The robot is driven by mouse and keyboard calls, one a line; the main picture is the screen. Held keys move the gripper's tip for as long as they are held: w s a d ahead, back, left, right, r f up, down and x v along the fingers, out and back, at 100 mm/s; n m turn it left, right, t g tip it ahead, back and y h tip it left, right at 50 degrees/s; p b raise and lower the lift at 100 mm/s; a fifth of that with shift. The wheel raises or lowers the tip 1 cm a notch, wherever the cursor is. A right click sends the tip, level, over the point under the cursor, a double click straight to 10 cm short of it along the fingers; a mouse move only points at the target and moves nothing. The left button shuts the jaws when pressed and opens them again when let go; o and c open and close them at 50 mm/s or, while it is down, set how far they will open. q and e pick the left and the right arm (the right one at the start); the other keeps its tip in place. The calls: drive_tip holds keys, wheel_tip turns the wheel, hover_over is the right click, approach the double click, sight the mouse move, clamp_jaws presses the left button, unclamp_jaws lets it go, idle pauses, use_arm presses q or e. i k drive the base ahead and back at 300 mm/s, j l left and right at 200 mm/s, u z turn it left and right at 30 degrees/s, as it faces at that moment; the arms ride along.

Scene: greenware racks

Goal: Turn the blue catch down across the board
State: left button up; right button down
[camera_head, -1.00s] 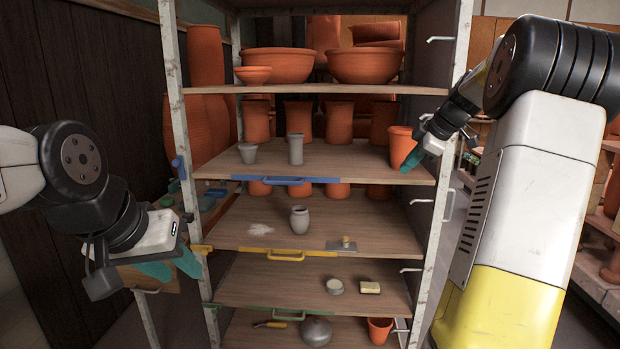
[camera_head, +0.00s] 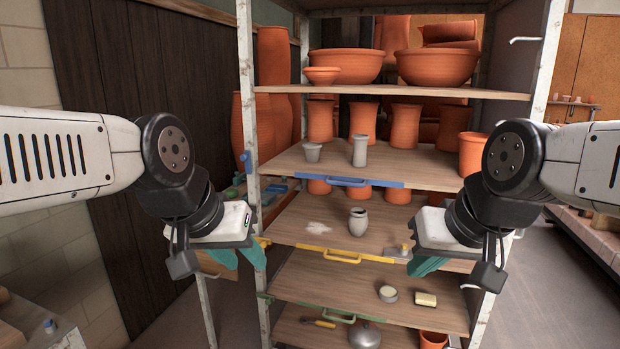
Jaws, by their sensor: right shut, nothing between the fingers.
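The blue catch (camera_head: 246,162) is on the front left post of the rack, beside the left end of the blue-edged board (camera_head: 391,184). It stands upright along the post, not across the board. My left gripper (camera_head: 238,258) is below the catch, left of the post, with its two teal fingers apart and nothing between them. My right gripper (camera_head: 428,264) is in front of the lower right part of the rack, shut and empty, apart from the catch.
The blue-edged board bears grey cups (camera_head: 360,151) and terracotta pots. Below it are a yellow-edged board (camera_head: 300,243) with a small grey vase (camera_head: 358,222) and a green-edged board. A yellow catch (camera_head: 262,242) sits lower on the same post. Wire hooks stick out on the right post.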

sight(245, 157)
drive_tip(key=i+j+u, duration=0.1)
drive_tip(key=j+u, duration=0.15)
drive_tip(key=i+j+u, duration=0.2)
drive_tip(key=j, duration=0.3)
drive_tip(key=i+j+u, duration=0.1)
drive_tip(key=j+u, duration=0.15)
drive_tip(key=j, duration=0.1)
